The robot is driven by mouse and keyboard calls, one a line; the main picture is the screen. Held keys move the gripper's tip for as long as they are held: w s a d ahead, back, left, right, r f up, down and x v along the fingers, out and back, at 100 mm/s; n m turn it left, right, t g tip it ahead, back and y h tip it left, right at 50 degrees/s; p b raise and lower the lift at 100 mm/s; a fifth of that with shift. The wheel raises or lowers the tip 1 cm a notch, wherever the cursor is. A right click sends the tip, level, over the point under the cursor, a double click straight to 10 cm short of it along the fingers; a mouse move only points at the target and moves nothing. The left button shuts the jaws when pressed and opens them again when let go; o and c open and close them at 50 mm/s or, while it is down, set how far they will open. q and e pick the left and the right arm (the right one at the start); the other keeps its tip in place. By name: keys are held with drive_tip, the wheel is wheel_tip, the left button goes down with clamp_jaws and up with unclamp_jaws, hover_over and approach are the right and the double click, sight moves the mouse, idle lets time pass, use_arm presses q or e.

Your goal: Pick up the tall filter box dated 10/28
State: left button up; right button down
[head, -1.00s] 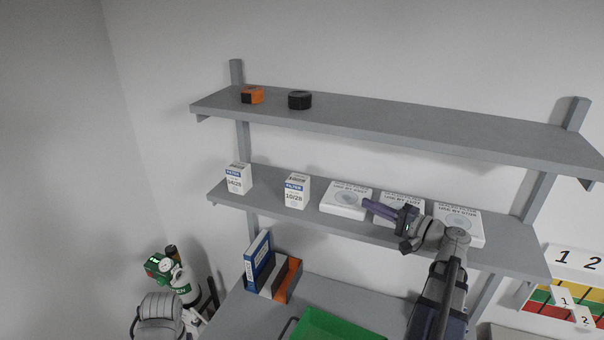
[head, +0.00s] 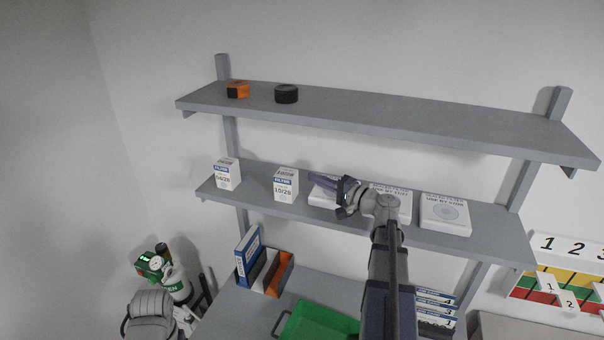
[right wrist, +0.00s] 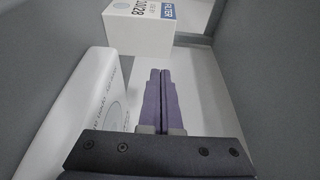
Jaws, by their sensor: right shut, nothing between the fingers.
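The tall white filter box dated 10/28 (head: 286,187) stands upright on the lower shelf (head: 258,193), with a blue band on its front. In the wrist view the closed fingers (right wrist: 160,75) lie side by side. A similar tall box dated 04/28 (head: 227,175) stands farther left. My left gripper is not in view.
Flat white boxes (head: 445,214) lie right of the tall box; one, partly hidden by my gripper, is close beside my fingers (right wrist: 90,100). The upper shelf (head: 420,119) overhangs, holding an orange roll (head: 238,90) and a black roll (head: 286,94). A green tray (head: 318,325) lies below.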

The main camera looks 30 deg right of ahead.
sight(293, 182)
drive_tip(key=shift+x, duration=2.7)
drive_tip(key=s+a, duration=0.4)
drive_tip(key=shift+a, duration=0.4)
drive_tip(key=shift+d, duration=0.1)
drive_tip(key=shift+w+d, duration=0.1)
drive_tip(key=shift+w, duration=0.05)
